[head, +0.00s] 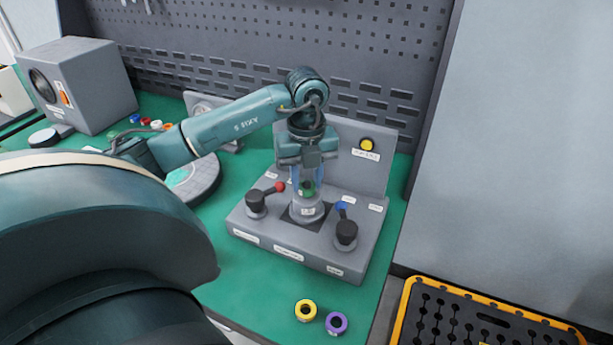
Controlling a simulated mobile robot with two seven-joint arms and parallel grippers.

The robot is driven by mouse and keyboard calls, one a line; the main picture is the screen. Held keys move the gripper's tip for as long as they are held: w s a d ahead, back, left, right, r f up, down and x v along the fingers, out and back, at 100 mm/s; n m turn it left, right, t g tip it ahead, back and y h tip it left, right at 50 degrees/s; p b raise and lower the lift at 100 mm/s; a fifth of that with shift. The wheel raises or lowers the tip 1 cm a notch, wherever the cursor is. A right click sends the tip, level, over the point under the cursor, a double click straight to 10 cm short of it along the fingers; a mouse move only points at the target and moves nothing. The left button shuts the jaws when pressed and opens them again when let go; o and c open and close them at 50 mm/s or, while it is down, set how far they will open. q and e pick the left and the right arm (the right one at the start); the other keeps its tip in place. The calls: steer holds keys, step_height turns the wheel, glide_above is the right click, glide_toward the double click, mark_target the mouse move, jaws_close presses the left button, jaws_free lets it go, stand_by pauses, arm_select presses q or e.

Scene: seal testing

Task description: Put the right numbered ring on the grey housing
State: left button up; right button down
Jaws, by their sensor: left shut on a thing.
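My left gripper (307,186) points straight down over the test fixture and is shut on a green ring (308,190). The fingers stand on either side of the ring and partly hide it. The grey housing (308,211) stands upright on the fixture directly below, and the green ring is at its top. I cannot tell whether the ring rests on the housing. A yellow ring (305,310) and a purple ring (336,323) lie on the green bench at the front. Ring numbers are too small to read. My right gripper is out of view.
The fixture base (290,252) carries a red-knobbed lever (262,198) left of the housing and a blue-knobbed lever (346,229) right. A panel with a yellow button (366,145) stands behind. Several small coloured parts (157,124) lie at the back left, near a grey box (85,85).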

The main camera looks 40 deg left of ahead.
arm_select(q)
steer(key=shift+f+b, duration=0.4)
steer(key=shift+f, duration=0.3)
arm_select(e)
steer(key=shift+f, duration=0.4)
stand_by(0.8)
arm_select(q)
steer(key=o, duration=1)
step_height(320, 180, up, 3)
steer(key=shift+f+p, duration=0.1)
steer(key=shift+p, duration=1.05)
step_height(320, 180, up, 6)
steer(key=p, duration=0.4)
steer(key=shift+p, duration=0.35)
steer(key=shift+r, duration=0.2)
steer(key=shift+f, duration=0.1)
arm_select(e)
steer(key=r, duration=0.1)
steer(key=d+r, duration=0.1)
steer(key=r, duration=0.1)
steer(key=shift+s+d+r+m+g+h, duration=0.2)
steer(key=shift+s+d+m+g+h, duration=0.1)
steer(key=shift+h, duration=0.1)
